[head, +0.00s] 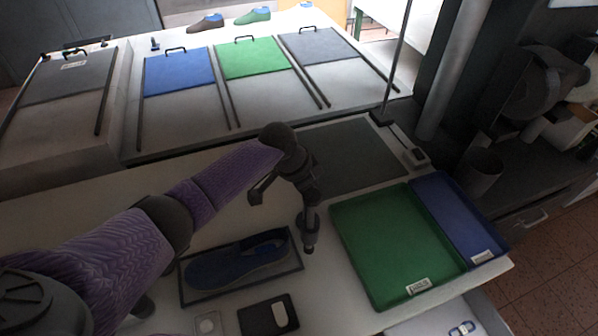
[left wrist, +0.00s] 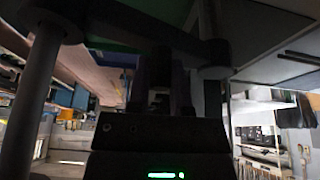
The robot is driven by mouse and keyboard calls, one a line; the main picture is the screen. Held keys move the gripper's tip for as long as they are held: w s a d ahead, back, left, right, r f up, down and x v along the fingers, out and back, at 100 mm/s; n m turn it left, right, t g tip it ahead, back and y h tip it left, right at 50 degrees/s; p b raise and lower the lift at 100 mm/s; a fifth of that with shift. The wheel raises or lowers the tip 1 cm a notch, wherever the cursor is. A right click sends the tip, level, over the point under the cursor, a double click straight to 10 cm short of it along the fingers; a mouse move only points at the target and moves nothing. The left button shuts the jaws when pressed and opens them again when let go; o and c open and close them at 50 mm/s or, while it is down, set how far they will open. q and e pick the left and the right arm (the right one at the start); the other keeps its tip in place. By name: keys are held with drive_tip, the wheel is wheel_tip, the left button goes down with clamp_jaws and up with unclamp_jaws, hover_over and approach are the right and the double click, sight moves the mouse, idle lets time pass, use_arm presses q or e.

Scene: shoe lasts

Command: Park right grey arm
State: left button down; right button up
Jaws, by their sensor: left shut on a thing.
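My left arm, in a purple sleeve, reaches in from the left in the head view. Its dark gripper (head: 309,245) points down beside the right edge of the shoe's tray and to the left of the green tray. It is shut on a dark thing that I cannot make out. The left wrist view shows dark bars and posts close around the gripper (left wrist: 160,95), too dim to name. A dark blue shoe (head: 235,264) lies in a shallow dark tray (head: 187,298) below my forearm. My right grey arm and its gripper show in neither view.
A green tray (head: 385,245) and a blue tray (head: 458,218) stand at the right. A dark mat (head: 350,155) lies behind. Blue (head: 180,72), green (head: 252,58) and grey panels with handles line the back bench. A thin upright pole (head: 397,60) rises at the back right.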

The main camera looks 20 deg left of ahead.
use_arm(q)
drive_tip(key=shift+w+d+n+t+y+p, duration=0.35)
drive_tip(key=shift+d+n+p, duration=0.3)
drive_tip(key=shift+n, duration=0.35)
drive_tip(key=shift+w+d+n+t+y+p, duration=0.25)
drive_tip(key=shift+w+d+n+p, duration=0.15)
drive_tip(key=shift+n+p, duration=0.45)
drive_tip(key=shift+d+n, duration=0.1)
drive_tip(key=shift+n, duration=0.15)
drive_tip(key=c, duration=0.5)
unclamp_jaws()
drive_tip(key=shift+c, duration=0.2)
drive_tip(key=p+v, duration=0.2)
drive_tip(key=v, duration=0.8)
drive_tip(key=shift+p, duration=0.3)
